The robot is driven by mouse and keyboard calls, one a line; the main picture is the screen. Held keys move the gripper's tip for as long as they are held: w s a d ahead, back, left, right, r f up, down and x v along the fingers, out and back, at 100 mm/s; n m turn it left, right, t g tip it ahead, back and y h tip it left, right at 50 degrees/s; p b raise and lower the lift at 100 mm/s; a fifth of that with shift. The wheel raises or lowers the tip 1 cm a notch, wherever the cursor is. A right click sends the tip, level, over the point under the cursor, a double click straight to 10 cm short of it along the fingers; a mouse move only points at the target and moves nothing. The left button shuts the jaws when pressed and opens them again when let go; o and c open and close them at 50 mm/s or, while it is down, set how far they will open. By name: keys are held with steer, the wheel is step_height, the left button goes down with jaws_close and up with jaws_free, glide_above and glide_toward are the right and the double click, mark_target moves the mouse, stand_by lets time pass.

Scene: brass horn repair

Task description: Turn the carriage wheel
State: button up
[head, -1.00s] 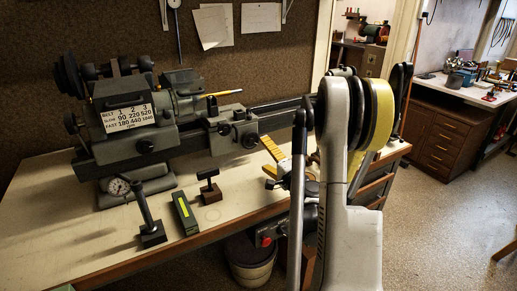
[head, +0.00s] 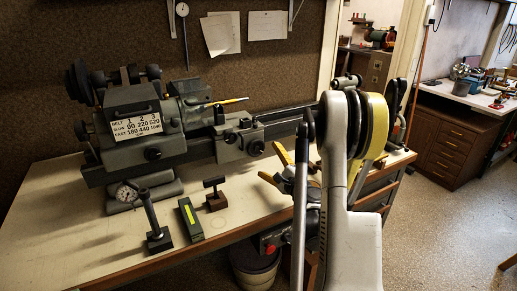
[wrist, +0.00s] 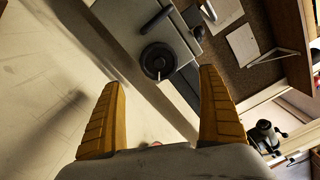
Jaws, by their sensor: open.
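The carriage wheel (head: 256,148) is a small black handwheel on the front of the grey lathe carriage (head: 236,133). In the wrist view the wheel (wrist: 158,62) is round and dark with a small pale handle, beyond the fingertips and roughly between them. My gripper (head: 275,166) has yellow-orange fingers, spread apart and empty. In the head view it is to the right of the wheel and slightly lower, apart from it. Both fingers of my gripper (wrist: 162,80) show fully in the wrist view. My arm hides part of the bench and lathe bed in the head view.
A dial gauge (head: 127,193) on a black-based post, a green block (head: 190,219) and a small T-topped block (head: 215,194) stand on the bench (head: 70,240) before the lathe. The headstock (head: 150,125) is left of the carriage. A bin (head: 256,270) sits below the bench edge.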

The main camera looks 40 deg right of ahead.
mark_target(258, 149)
steer(key=b+x, duration=0.2)
steer(key=x, duration=0.6)
steer(key=shift+a+f, duration=0.1)
steer(key=shift+f, duration=0.05)
steer(key=shift+w, duration=0.6)
steer(key=c, duration=1.2)
steer(key=shift+n, duration=1.2)
